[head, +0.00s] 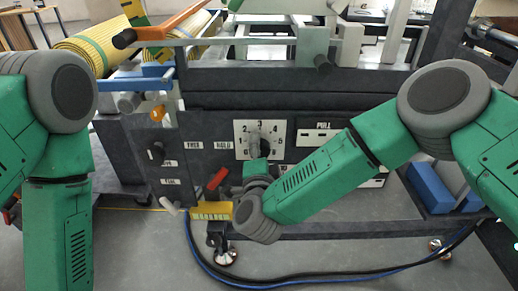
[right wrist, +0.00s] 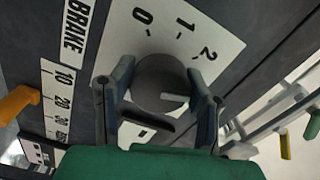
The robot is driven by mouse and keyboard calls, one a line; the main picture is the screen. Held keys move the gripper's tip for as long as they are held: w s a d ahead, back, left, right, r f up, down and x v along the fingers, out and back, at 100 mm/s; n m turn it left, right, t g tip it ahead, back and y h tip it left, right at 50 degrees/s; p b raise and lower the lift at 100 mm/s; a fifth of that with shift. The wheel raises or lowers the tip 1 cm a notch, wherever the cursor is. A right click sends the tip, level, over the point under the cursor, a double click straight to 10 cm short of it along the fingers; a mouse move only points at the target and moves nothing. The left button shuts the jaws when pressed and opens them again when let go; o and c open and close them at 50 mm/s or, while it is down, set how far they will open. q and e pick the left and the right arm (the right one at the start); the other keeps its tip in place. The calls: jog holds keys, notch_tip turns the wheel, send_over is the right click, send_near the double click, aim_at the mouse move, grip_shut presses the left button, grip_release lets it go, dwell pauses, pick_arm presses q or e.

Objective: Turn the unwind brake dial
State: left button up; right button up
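The brake dial is a dark round knob (right wrist: 160,84) with a white pointer mark, on a white plate (right wrist: 205,42) numbered 0, 1 and 2 in the right wrist view. A BRAKE label sits beside the plate. In the head view the plate (head: 279,129) shows 2 to 5, and my right gripper (head: 257,160) partly covers its lower part and the knob. In the right wrist view my right gripper's two fingers (right wrist: 160,92) stand on either side of the knob. Whether both press on it is unclear. My left gripper is out of view; only its arm shows at left.
A smaller black knob (head: 156,153) is on the panel to the left. A red lever (head: 217,179) and a yellow block (head: 211,210) lie close to my right wrist. Yellow rolls (head: 92,42) are at upper left. Cables (head: 300,279) run along the floor.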

jog(key=o, duration=0.3)
jog(key=shift+s+a+f, duration=0.1)
jog(key=shift+s+f, duration=0.1)
jog(key=shift+f, duration=0.15)
jog(key=shift+w+r, duration=0.1)
jog(key=shift+r, duration=0.05)
jog(key=s, duration=1.2)
